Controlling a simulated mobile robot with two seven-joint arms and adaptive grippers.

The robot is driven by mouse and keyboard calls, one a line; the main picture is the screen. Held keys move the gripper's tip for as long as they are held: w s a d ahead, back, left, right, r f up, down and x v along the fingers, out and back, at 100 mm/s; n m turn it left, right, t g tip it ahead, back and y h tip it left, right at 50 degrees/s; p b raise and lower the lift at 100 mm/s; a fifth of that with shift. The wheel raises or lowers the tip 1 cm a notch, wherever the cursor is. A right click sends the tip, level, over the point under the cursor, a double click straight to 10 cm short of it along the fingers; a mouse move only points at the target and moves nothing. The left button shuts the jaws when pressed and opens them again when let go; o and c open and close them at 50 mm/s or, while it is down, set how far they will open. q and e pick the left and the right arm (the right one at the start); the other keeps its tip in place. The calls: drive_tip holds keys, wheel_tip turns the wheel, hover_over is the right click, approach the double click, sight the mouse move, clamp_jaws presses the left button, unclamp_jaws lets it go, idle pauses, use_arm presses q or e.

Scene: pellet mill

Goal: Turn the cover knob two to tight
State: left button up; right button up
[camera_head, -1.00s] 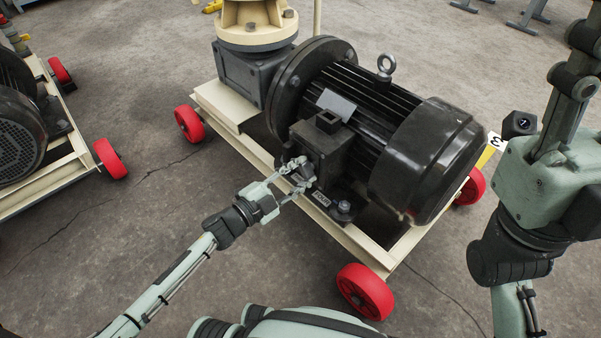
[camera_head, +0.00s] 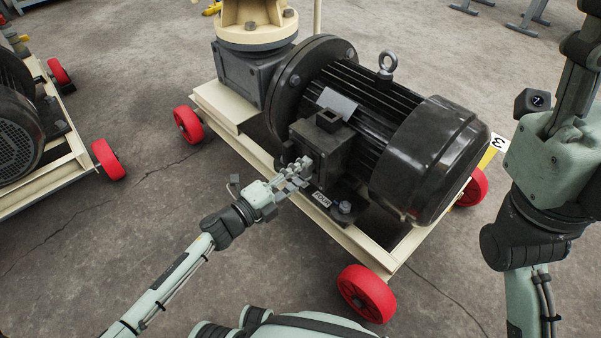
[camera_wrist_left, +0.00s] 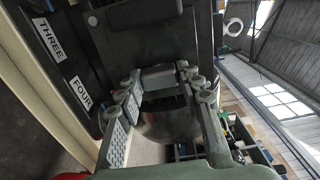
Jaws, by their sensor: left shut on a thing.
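The black motor (camera_head: 425,160) has a dark cover box (camera_head: 322,150) on its near side. My left gripper (camera_head: 296,174) is at the lower front of this box, its fingers closed around a small knob that they mostly hide. The left wrist view shows the two fingers (camera_wrist_left: 158,88) reaching to the box, with a grey part between their tips. Labels THREE (camera_wrist_left: 48,39) and FOUR (camera_wrist_left: 81,92) are on the base edge beside them. I cannot read the held knob's own label. My right gripper is not in view; only my right arm shows.
The motor stands on a cream frame (camera_head: 340,238) with red wheels (camera_head: 366,292). A cream flanged column (camera_head: 255,35) rises behind it. A second wheeled machine (camera_head: 20,130) stands at the left. Bare concrete floor lies between the two machines.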

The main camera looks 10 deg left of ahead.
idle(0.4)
use_arm(q)
drive_tip(key=o, duration=1.2)
drive_tip(key=shift+c, duration=0.2)
drive_tip(key=v, duration=1.2)
